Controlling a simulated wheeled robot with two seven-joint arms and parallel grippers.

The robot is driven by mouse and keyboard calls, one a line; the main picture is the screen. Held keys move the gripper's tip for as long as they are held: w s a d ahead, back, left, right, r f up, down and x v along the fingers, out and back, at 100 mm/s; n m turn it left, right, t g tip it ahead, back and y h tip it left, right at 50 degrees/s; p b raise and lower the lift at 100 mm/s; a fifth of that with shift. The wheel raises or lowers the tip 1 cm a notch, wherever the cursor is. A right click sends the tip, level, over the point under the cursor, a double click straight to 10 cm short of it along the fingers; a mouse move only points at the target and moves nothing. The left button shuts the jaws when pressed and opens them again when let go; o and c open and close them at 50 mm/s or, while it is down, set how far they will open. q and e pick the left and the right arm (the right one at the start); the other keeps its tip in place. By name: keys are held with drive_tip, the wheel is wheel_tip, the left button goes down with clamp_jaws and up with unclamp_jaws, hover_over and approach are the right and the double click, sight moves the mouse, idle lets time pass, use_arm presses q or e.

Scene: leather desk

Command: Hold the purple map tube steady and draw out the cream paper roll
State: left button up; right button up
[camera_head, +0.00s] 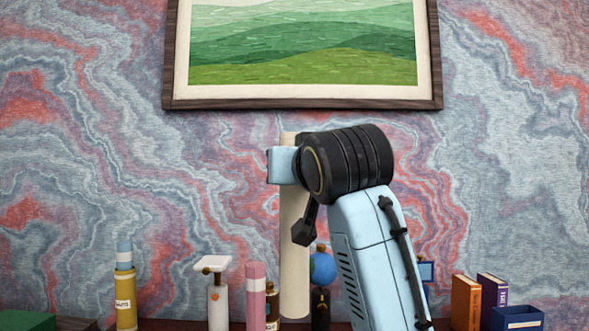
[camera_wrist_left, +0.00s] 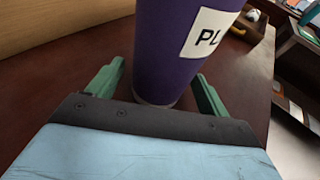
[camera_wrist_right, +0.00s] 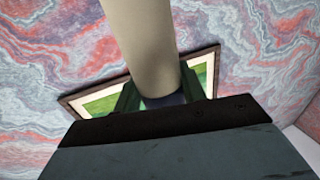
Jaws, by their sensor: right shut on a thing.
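The cream paper roll (camera_head: 295,250) hangs nearly upright in the head view, held near its top by my right gripper (camera_head: 283,165). Its lower end shows in front of the back row of objects, with no tube around it. In the right wrist view the roll (camera_wrist_right: 142,40) passes between the green fingers of the right gripper (camera_wrist_right: 160,98). The purple map tube (camera_wrist_left: 180,45) stands on the desk in the left wrist view, with a white label partly in sight; its top is out of frame. My left gripper (camera_wrist_left: 160,80) is open, one finger either side of the tube's base.
Behind the roll are a yellow tube (camera_head: 125,300), a white stand (camera_head: 217,300), a pink tube (camera_head: 256,290) and a globe (camera_head: 322,268). Books (camera_head: 466,300) and a blue box (camera_head: 517,318) are at right. A framed picture (camera_head: 300,103) hangs above. Dark desk (camera_wrist_left: 70,90) lies left of the tube.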

use_arm(q)
drive_tip(key=v, duration=1.2)
